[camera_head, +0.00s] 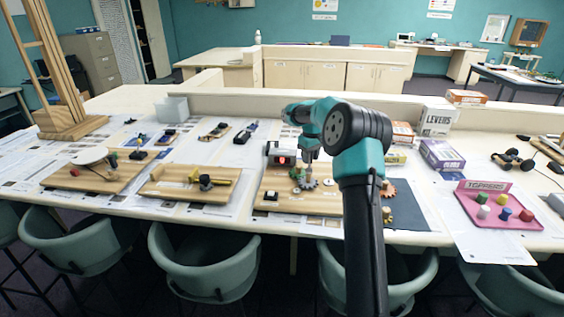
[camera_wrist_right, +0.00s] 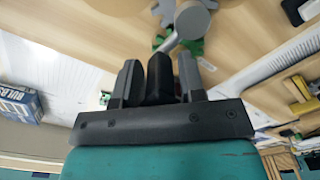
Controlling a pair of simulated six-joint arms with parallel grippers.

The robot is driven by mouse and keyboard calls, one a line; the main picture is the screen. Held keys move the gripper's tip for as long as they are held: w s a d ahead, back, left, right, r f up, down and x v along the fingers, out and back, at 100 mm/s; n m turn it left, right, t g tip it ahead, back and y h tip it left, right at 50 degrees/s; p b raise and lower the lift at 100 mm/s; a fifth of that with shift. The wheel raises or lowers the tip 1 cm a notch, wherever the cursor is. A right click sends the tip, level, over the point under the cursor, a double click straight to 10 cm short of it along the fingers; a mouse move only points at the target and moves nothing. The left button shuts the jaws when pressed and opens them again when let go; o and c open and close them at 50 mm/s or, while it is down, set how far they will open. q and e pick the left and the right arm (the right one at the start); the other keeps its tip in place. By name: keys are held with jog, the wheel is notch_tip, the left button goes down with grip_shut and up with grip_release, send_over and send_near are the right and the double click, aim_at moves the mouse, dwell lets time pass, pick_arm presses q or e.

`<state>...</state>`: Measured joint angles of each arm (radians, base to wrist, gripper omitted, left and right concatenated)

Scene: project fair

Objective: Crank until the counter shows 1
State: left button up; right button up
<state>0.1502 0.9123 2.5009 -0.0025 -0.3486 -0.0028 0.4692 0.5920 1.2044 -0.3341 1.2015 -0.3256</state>
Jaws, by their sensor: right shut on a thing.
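The counter (camera_head: 283,160) is a dark box with a small lit red display at the back of a wooden board (camera_head: 328,204); its digit is too small to read. A grey gear (camera_head: 310,184) and green parts sit in front of it. My right gripper (camera_head: 311,154) points down over this board. In the right wrist view, my right gripper (camera_wrist_right: 158,80) is shut on a black crank handle (camera_wrist_right: 159,75) between its two grey fingers. A grey round part (camera_wrist_right: 192,19) and a gear (camera_wrist_right: 165,12) lie just beyond. My left gripper is not in view.
Other wooden boards with mechanisms stand to the left (camera_head: 165,189). An orange gear (camera_head: 388,189) is just right of my arm. Boxes (camera_head: 442,155) and a pink toppers tray (camera_head: 497,222) stand farther right. Chairs line the table's front edge.

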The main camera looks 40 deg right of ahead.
dwell(0.7)
jog(key=s, duration=0.6)
jog(key=shift+a, duration=0.15)
dwell(0.3)
jog(key=shift+s, duration=0.1)
dwell(0.4)
jog(key=shift+a, duration=0.1)
dwell(0.5)
